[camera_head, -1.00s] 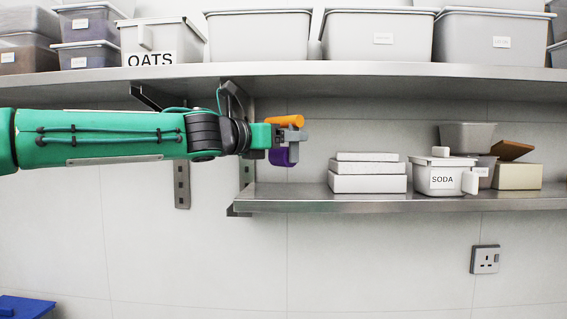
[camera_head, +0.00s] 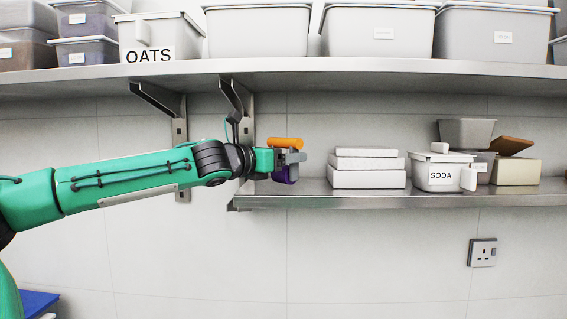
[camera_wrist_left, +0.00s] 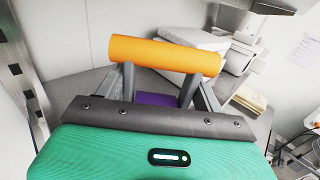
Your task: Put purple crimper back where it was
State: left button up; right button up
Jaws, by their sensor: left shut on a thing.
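The purple crimper (camera_head: 285,175) is in my left gripper (camera_head: 292,157), at the left end of the lower shelf in the head view. Its purple part hangs below the fingers, and an orange cylinder (camera_head: 284,143), which looks like part of it, lies across above them. In the left wrist view the orange cylinder (camera_wrist_left: 165,53) spans across the fingers, and a piece of purple (camera_wrist_left: 157,98) shows between them. The gripper is shut on it. Whether the purple part touches the shelf I cannot tell. My right gripper is not in view.
The lower metal shelf (camera_head: 300,199) holds stacked white boxes (camera_head: 367,178), a SODA tub (camera_head: 440,172), a grey bin (camera_head: 466,133) and a cream box (camera_head: 517,172). Its left end is bare. The upper shelf (camera_head: 330,78) with an OATS bin (camera_head: 160,36) and other bins runs overhead.

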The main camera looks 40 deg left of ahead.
pick_arm(q)
jog(key=shift+a+f+p, duration=0.35)
jog(key=shift+f+p, duration=0.1)
jog(key=shift+f, duration=0.2)
jog(key=shift+w+d, duration=0.1)
jog(key=shift+d, duration=0.05)
jog(key=shift+f, duration=0.1)
jog(key=o, duration=1.2)
